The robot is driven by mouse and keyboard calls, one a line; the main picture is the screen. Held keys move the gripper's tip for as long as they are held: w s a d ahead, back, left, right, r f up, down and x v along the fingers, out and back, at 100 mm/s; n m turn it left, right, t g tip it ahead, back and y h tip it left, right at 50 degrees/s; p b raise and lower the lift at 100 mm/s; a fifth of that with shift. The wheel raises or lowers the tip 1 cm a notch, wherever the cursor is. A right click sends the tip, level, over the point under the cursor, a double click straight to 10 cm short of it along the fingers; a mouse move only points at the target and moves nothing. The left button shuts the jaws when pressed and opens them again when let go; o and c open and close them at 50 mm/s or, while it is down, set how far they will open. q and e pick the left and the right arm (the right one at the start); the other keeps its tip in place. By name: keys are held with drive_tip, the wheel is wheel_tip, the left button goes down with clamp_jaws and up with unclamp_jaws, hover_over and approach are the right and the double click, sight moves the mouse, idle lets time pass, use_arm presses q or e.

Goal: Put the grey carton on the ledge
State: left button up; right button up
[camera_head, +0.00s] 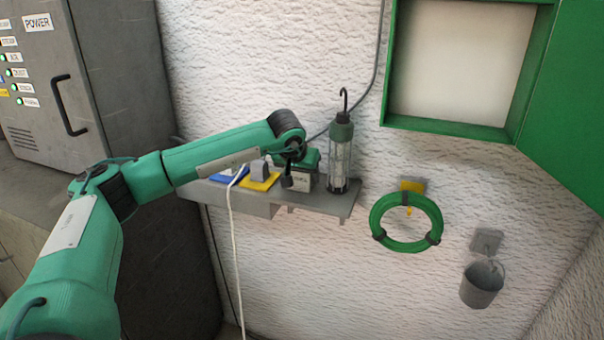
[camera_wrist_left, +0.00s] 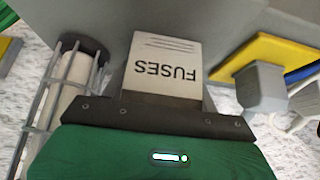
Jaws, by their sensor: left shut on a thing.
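The grey carton (camera_head: 302,182), with a pale label, is at the ledge (camera_head: 240,199) on the wall. In the left wrist view the carton (camera_wrist_left: 165,72) shows its label "FUSES" upside down. My left gripper (camera_head: 300,167) is shut on the carton, with its dark jaw edge (camera_wrist_left: 160,117) across it. The carton looks upright at the level of the ledge top; I cannot tell whether its base touches. Its far side is hidden. My right gripper is not in view.
A caged work lamp (camera_head: 341,160) stands close right of the carton. A grey plug (camera_head: 259,169) on a yellow piece and a blue piece (camera_head: 228,175) lie to its left. A white cable (camera_head: 233,255) hangs down in front. A green hose coil (camera_head: 406,243) hangs further right.

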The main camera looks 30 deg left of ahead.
use_arm(q)
drive_tip(key=shift+f, duration=0.15)
drive_tip(key=o, duration=0.8)
drive_tip(key=shift+o, duration=1)
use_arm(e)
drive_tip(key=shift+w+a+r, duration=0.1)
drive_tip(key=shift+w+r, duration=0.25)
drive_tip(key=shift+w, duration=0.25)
